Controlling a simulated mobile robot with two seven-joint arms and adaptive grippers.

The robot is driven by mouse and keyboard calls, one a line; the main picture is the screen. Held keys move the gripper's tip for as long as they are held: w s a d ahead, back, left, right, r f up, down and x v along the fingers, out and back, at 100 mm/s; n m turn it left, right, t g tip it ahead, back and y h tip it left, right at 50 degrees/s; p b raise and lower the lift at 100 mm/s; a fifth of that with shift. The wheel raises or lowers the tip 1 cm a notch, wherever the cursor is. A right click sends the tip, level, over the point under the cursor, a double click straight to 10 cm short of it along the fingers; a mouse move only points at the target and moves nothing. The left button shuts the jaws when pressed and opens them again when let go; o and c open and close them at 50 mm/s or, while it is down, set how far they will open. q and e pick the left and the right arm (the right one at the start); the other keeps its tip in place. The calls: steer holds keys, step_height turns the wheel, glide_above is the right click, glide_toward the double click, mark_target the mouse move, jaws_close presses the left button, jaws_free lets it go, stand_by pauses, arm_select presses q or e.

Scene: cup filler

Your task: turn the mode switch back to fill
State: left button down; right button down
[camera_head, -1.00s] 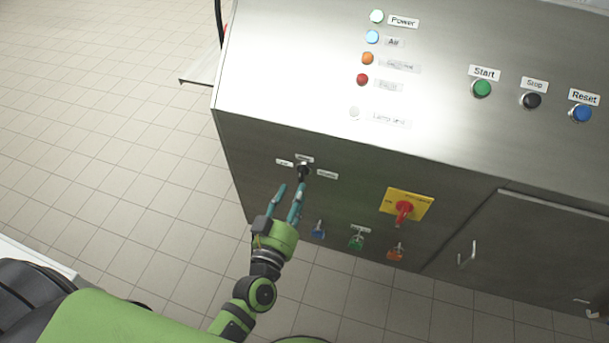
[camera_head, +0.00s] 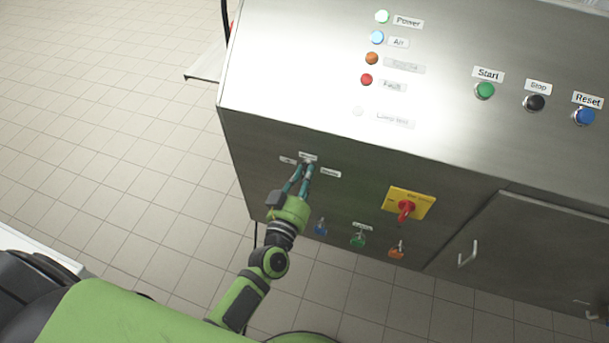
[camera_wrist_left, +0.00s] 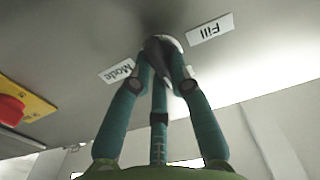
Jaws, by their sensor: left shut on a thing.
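The mode switch (camera_wrist_left: 162,45) is a dark knob on the steel cabinet's front face. In the left wrist view it sits between the tips of my left gripper (camera_wrist_left: 160,62), which is shut on it. Which way the knob points cannot be told. My right gripper is not in view.
A red rotary switch on a yellow plate (camera_head: 407,204) is to the right on the same face. The sloped top (camera_head: 290,70) carries lamps and Start, Stop and Reset buttons. Tiled floor (camera_head: 110,110) is open at left.

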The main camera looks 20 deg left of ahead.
arm_select(q)
steer(key=shift+n, duration=0.4)
steer(key=n, duration=0.7)
steer(key=shift+a+n, duration=0.25)
steer(key=shift+n, duration=0.05)
steer(key=n, duration=0.4)
steer(key=shift+a, duration=0.1)
steer(key=n+b, duration=0.1)
steer(key=n, duration=0.4)
steer(key=shift+a, duration=0.1)
steer(key=shift+n, duration=0.4)
steer(key=c, duration=1.1)
jaws_free()
steer(key=shift+c, duration=0.2)
